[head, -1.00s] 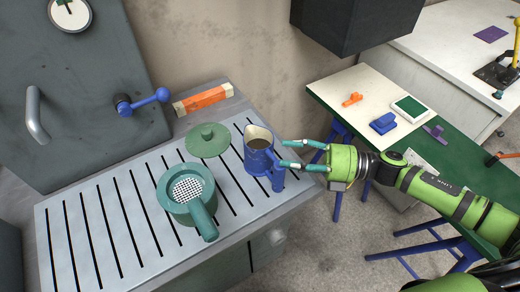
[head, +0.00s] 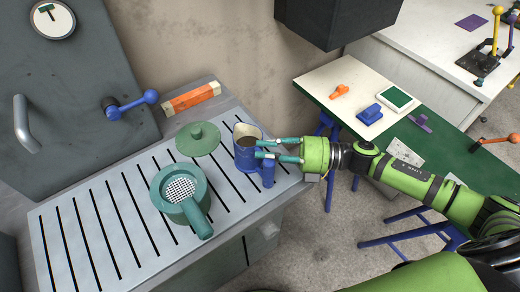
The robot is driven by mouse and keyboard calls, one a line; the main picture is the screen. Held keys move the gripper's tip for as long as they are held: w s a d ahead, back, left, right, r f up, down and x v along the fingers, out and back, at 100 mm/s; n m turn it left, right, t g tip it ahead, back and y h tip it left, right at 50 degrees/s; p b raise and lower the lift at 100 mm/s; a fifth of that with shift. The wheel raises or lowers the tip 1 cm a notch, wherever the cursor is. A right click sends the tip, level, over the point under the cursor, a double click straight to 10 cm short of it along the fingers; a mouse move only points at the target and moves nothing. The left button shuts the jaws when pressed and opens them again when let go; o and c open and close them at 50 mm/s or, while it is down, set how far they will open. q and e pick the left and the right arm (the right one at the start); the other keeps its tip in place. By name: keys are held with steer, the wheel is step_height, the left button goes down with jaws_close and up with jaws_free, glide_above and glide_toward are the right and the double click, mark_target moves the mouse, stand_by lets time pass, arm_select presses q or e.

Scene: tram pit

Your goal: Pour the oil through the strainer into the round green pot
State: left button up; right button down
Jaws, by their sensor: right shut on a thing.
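The blue jug (head: 246,159) with dark oil in it stands upright on the slotted metal top, its handle toward the right. My right gripper (head: 268,148) reaches in from the right and is shut on the jug near its handle. The round green pot (head: 170,208) stands to the left and nearer, with the strainer (head: 181,190) and its white mesh resting on top; the strainer's thick handle points to the lower right. The pot is mostly hidden under the strainer. A green lid (head: 198,139) lies flat behind, between pot and jug. My left gripper is not in view.
An orange block (head: 191,98) lies at the back of the slotted top (head: 110,235). A dark panel with a blue lever (head: 131,104) rises at the left. A black box (head: 335,20) overhangs at the top. A green-and-cream table (head: 345,100) with small objects stands right.

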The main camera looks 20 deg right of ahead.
steer(key=s+d+r+p, duration=0.3)
steer(key=s+d+r, duration=0.4)
steer(key=s+r, duration=0.2)
steer(key=shift+s+r+p, duration=0.25)
steer(key=shift+r+p, duration=0.15)
steer(key=shift+r, duration=0.6)
steer(key=c, duration=1.7)
jaws_free()
jaws_close()
